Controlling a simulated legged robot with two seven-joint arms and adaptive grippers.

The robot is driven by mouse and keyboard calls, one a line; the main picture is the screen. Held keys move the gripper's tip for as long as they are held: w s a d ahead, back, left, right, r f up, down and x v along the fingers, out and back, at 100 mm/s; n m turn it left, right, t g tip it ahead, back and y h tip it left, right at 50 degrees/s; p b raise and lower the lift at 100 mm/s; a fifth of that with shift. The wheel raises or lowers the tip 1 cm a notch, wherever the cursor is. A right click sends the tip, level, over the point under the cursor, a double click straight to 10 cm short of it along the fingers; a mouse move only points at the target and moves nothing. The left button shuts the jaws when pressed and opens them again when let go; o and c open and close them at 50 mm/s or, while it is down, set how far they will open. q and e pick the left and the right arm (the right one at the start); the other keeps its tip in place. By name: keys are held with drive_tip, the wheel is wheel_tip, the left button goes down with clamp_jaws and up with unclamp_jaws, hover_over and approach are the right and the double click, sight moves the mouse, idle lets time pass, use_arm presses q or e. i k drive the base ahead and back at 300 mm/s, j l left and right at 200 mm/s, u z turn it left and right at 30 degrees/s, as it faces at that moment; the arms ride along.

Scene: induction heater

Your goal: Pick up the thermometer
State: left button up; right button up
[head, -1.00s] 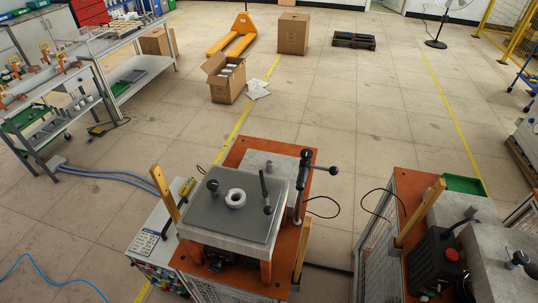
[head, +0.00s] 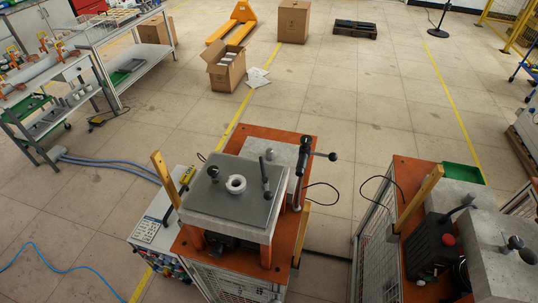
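A small yellow and dark handheld device (head: 187,176), which looks like the thermometer, is at the left edge of the near heater station, by the top of a white control cabinet (head: 160,222). It is small in the head view, and I cannot tell exactly what it rests on. Neither of my grippers is in view.
The heater station has a grey top plate (head: 222,203) with a white ring (head: 235,184) and black-knobbed levers. An orange-topped station (head: 408,174) with a green tray (head: 462,173) stands at right. A shelf cart (head: 35,128) and grey hoses (head: 108,164) are at left.

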sight(188, 173)
drive_tip(key=k, duration=0.45)
drive_tip(key=u, duration=0.4)
drive_tip(key=k+u, duration=0.1)
drive_tip(key=u, duration=0.65)
drive_tip(key=k+j+u, duration=0.1)
drive_tip(key=u, duration=0.25)
drive_tip(key=i+j+u, duration=0.25)
drive_tip(key=u, duration=0.15)
drive_tip(key=i+j+u, duration=0.15)
drive_tip(key=i+u, duration=0.7)
drive_tip(key=i+l+z, duration=0.1)
drive_tip(key=i+z, duration=0.15)
drive_tip(key=i, duration=0.45)
drive_tip(key=i+z, duration=0.25)
drive_tip(key=i, duration=0.45)
drive_tip(key=i+j+z, duration=0.25)
drive_tip(key=i, duration=0.4)
drive_tip(key=i+l+z, duration=0.15)
drive_tip(key=i+z, duration=0.7)
drive_tip(key=z, duration=0.15)
drive_tip(key=i+j+z, duration=0.2)
drive_tip(key=i+z, duration=0.3)
drive_tip(key=i+l+z, duration=0.15)
drive_tip(key=i+z, duration=0.3)
drive_tip(key=i+l+z, duration=0.1)
drive_tip(key=i+z, duration=0.35)
drive_tip(key=i+j+z, duration=0.1)
drive_tip(key=i+z, duration=0.2)
drive_tip(key=z, duration=0.15)
